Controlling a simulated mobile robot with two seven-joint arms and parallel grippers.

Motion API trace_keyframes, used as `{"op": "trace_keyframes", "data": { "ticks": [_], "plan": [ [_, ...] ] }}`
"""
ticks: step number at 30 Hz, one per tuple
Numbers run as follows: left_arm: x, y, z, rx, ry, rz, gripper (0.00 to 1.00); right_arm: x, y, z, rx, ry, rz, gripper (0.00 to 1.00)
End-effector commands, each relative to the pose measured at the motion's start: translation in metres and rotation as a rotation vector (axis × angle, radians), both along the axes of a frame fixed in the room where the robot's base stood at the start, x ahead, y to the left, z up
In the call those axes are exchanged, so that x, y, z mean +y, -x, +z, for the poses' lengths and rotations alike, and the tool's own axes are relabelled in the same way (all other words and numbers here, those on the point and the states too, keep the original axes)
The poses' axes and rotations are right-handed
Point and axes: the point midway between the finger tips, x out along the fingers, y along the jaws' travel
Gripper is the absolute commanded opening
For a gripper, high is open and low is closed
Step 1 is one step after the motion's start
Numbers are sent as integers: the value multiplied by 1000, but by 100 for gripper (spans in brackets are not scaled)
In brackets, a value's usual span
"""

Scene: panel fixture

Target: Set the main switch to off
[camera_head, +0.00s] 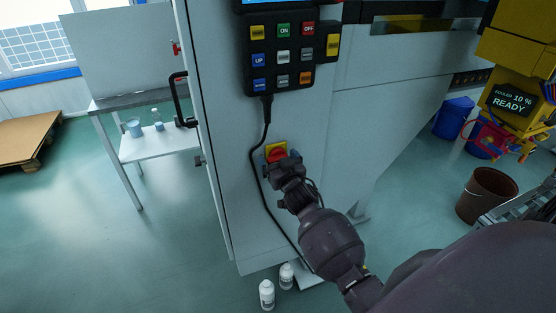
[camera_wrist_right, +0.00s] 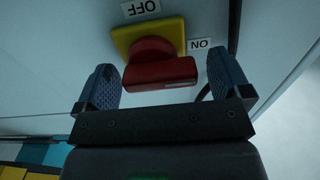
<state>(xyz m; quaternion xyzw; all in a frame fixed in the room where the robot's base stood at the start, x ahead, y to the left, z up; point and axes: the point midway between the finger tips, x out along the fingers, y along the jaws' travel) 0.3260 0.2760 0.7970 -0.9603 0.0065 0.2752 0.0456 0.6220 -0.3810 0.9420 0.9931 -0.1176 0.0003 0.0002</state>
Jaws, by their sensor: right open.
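The main switch is a red rotary handle on a yellow square plate, on the side of a pale grey cabinet. In the head view the red handle (camera_head: 276,152) shows just beyond my right gripper (camera_head: 282,164), which hides part of it. In the right wrist view the red handle (camera_wrist_right: 160,72) lies between the two open fingers of my right gripper (camera_wrist_right: 165,88), with a gap at each side. The yellow plate (camera_wrist_right: 172,28) has an OFF label (camera_wrist_right: 141,8) above it and an ON label (camera_wrist_right: 201,44) at its right. The handle's bar lies roughly crosswise. My left gripper is not in view.
A button panel (camera_head: 294,57) hangs above the switch, and its black cable (camera_head: 252,150) runs down close to the switch's left. White bottles (camera_head: 267,294) stand on the floor below. A brown bucket (camera_head: 487,194) is at the right.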

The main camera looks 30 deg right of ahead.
Motion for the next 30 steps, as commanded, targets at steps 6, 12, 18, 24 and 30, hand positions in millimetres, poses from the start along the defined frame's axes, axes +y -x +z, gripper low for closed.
{"op": "trace_keyframes", "data": {
  "ticks": [6, 12, 18, 24, 30],
  "plan": [
    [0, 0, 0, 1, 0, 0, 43, -1, -3, 0, 1, 0, 0, 96],
    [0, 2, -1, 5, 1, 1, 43, -1, -3, 0, 1, 0, 0, 85],
    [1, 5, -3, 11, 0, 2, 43, -1, -3, 0, 1, 0, 0, 54],
    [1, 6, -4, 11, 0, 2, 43, -1, -3, 0, 2, 5, 0, 46],
    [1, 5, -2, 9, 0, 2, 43, -1, -3, -1, 14, 52, 0, 46]
  ]
}}
